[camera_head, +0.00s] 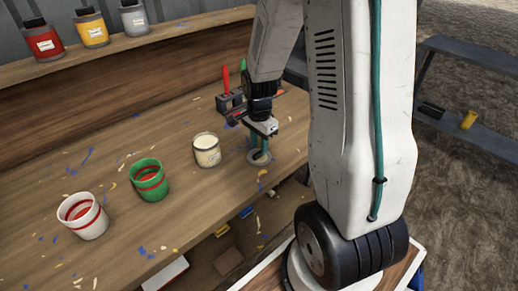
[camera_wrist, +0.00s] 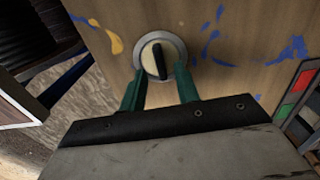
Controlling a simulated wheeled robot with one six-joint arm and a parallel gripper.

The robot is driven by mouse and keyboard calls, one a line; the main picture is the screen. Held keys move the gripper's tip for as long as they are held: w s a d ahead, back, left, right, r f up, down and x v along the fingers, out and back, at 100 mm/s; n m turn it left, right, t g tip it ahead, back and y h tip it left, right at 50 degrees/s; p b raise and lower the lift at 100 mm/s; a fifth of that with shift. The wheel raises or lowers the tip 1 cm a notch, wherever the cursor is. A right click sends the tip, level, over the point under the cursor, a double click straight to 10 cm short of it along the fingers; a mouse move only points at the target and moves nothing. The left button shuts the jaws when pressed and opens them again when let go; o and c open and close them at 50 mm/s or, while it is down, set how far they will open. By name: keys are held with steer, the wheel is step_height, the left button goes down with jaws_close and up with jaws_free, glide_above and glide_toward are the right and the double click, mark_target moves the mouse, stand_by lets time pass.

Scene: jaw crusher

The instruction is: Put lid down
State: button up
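The lid (camera_head: 259,159) is a round, grey-rimmed disc that appears to lie flat on the wooden bench, close to the front edge. In the wrist view the lid (camera_wrist: 174,46) shows a pale centre and a black bar handle. My gripper (camera_head: 260,150) is above the lid, fingers pointing down. In the wrist view the two teal fingers of my gripper (camera_wrist: 160,72) are spread apart near the lid's lower rim, with clear gaps between them and the handle. It holds nothing that I can see. A cream-filled jar (camera_head: 207,152) stands just left of the lid.
A green cup (camera_head: 149,181) and a white cup (camera_head: 84,217) stand further left on the bench (camera_head: 120,160). A tool holder (camera_head: 230,101) with a red-handled tool is behind my gripper. Three jars, including a yellow one (camera_head: 92,29), stand on the back shelf. Paint flecks dot the bench.

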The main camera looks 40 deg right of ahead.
mark_target(259, 152)
step_height(259, 152, up, 9)
steer(key=s+a+r+n, duration=0.7)
steer(key=a+r, duration=0.1)
steer(key=r, duration=0.2)
steer(key=s+a+r+n, duration=0.2)
steer(key=s+a+n, duration=0.1)
steer(key=s+n, duration=0.2)
steer(key=s+a+r+n+t, duration=0.1)
steer(key=s+a+r+n, duration=0.1)
steer(key=s+n, duration=0.3)
steer(key=s+a, duration=0.1)
steer(key=s, duration=0.1)
steer(key=shift+s+a+r+n, duration=0.2)
steer(key=shift+s+a+n, duration=0.1)
steer(key=shift+a, duration=0.05)
